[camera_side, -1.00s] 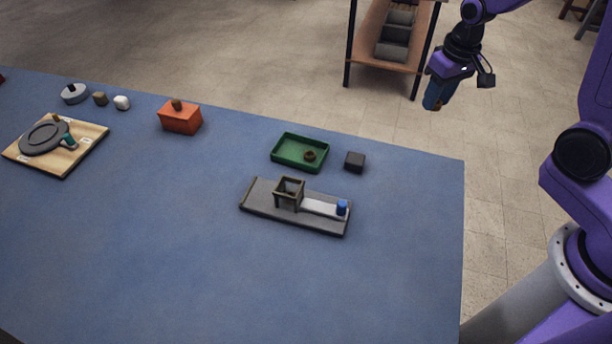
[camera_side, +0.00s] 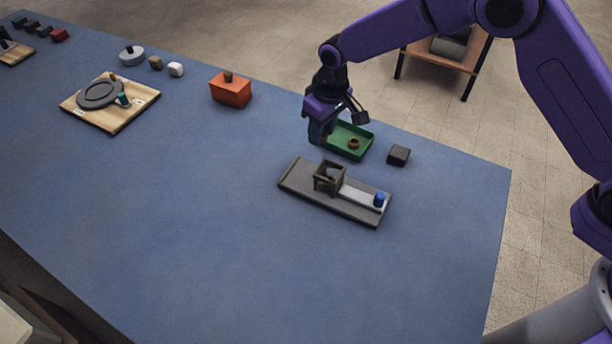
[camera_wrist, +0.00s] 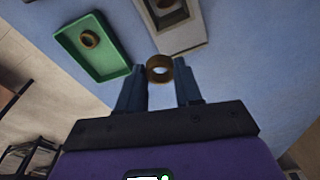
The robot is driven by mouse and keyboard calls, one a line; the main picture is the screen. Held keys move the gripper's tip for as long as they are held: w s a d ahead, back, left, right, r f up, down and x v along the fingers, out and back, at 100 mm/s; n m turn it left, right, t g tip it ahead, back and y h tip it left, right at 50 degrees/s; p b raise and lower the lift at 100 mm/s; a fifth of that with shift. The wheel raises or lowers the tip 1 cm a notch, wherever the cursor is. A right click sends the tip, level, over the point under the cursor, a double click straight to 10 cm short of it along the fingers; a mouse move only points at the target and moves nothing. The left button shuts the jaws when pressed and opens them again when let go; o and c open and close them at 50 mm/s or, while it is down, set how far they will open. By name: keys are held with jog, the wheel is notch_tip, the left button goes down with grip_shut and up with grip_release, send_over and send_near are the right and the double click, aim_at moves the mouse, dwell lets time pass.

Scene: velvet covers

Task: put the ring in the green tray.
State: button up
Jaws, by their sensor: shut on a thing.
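A brown ring (camera_wrist: 160,68) is held between the two fingertips of my gripper (camera_wrist: 160,84), which is shut on it. In the side view my gripper (camera_side: 321,138) hangs by the left end of the green tray (camera_side: 363,134) and hides part of it; the held ring is hard to make out there. In the wrist view the green tray (camera_wrist: 108,63) is up and left of the fingers, apart from the held ring. A second brown ring (camera_side: 354,143) lies inside the tray and also shows in the wrist view (camera_wrist: 90,38).
A grey board (camera_side: 300,178) with an open square frame (camera_side: 329,167) and a blue cylinder (camera_side: 380,199) lies in front of the tray. A dark block (camera_side: 398,155) sits right of it, an orange box (camera_side: 231,92) to the left. The near table is clear.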

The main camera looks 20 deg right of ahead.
aim_at(306, 177)
jog(key=shift+n, duration=0.3)
jog(key=a, duration=0.1)
jog(key=a+f, duration=0.1)
jog(key=s+a, duration=0.1)
jog(key=shift+a+f, duration=0.2)
jog(key=shift+a, duration=0.15)
jog(key=shift+f, duration=0.15)
jog(key=shift+w+f, duration=0.1)
jog(key=shift+f, duration=4.55)
jog(key=shift+f, duration=0.25)
jog(key=o, duration=1)
